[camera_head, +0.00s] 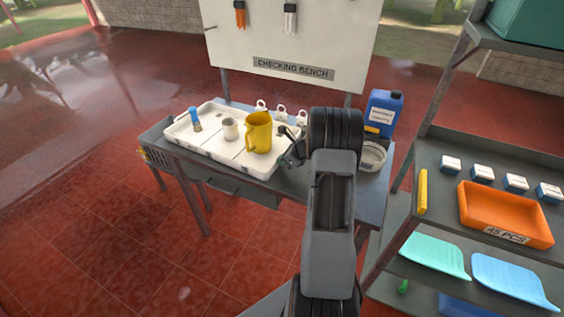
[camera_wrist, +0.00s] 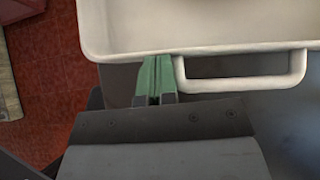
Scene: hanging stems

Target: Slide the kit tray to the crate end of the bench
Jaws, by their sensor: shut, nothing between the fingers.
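The white kit tray (camera_head: 205,148) lies on the grey bench (camera_head: 262,183), left of my arm. It holds a blue-topped item (camera_head: 195,118), a pale cup (camera_head: 230,128) and a yellow jug (camera_head: 258,132). In the wrist view the tray's rim (camera_wrist: 200,50) runs across the top, with a loop handle (camera_wrist: 240,85) standing out from it. My gripper (camera_wrist: 157,62) is shut and empty, its green fingertips at the tray's outer wall, left of the handle. I cannot tell whether they touch it. In the head view my gripper (camera_head: 291,156) is partly hidden by my arm.
A blue jerrycan (camera_head: 383,112) and a round white container (camera_head: 372,157) stand at the bench's right end. Several small white padlock-like items sit behind the tray. A shelf with an orange bin (camera_head: 505,214) stands to the right. Open red tiled floor lies left.

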